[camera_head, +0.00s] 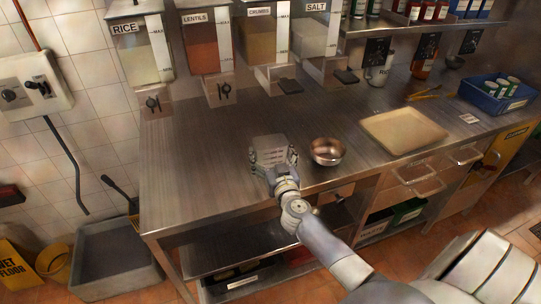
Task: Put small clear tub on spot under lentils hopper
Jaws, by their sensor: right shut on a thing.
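My right gripper (274,161) reaches over the front part of the steel counter, shut on the small clear tub (268,142). The tub is see-through and hard to tell from the steel behind it. I cannot tell whether it touches the counter. The lentils hopper (201,45), with orange-red contents and a "LENTILS" label, hangs at the back, up and left of the gripper. Below it a black knob or mark (223,92) shows, and the counter under it looks bare. My left gripper is not in view.
A metal bowl (327,151) stands just right of the gripper. A tan board (403,131) and a blue crate (497,94) lie farther right. Rice (146,55), crumbs (265,38) and salt (315,40) hoppers flank the lentils. The counter's left part (190,155) is clear.

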